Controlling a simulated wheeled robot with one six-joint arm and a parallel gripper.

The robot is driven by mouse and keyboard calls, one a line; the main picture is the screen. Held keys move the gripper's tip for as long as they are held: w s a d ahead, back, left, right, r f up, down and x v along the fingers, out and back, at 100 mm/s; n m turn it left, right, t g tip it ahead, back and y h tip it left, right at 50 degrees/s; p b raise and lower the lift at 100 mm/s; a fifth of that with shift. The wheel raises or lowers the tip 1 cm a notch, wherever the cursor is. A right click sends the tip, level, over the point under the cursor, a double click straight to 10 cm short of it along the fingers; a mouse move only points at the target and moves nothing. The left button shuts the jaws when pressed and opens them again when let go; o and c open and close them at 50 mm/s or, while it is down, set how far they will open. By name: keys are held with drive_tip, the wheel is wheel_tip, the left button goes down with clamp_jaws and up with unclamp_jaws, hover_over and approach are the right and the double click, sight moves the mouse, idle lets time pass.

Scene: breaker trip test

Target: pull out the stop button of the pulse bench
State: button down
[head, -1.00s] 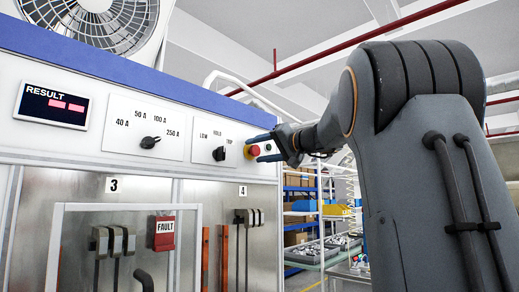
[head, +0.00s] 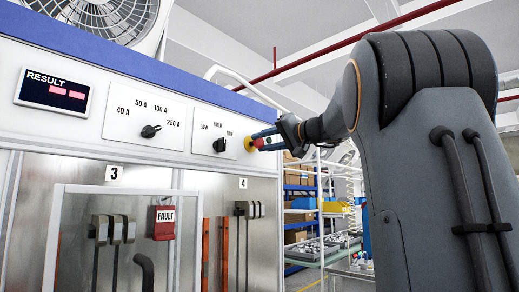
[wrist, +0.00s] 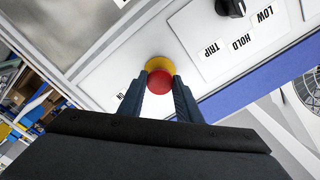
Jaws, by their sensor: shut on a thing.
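The stop button is a red mushroom head (head: 258,143) on a yellow collar (head: 249,144), at the right end of the control panel of the pulse bench (head: 190,110). My gripper (head: 264,139) reaches it from the right and is shut on the button. In the wrist view the red head (wrist: 159,83) sits between the two finger tips of my gripper (wrist: 158,80), with the yellow collar (wrist: 158,64) beyond it against the white panel. My fingers hide part of the button in the head view.
A LOW/HOLD/TRIP selector (head: 220,145) is left of the button, and a current selector (head: 150,131) further left. The RESULT display (head: 53,92) shows red bars. Below are a red FAULT tag (head: 164,222) and a frame (head: 58,240). Shelves (head: 320,205) stand behind at right.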

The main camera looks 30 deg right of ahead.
drive_tip(key=shift+s+f, duration=0.1)
drive_tip(key=c, duration=1.3)
unclamp_jaws()
drive_tip(key=shift+s+d, duration=0.1)
drive_tip(key=b+v, duration=0.3)
drive_tip(key=v, duration=0.4)
drive_tip(key=shift+s+d, duration=0.1)
drive_tip(key=shift+s, duration=0.25)
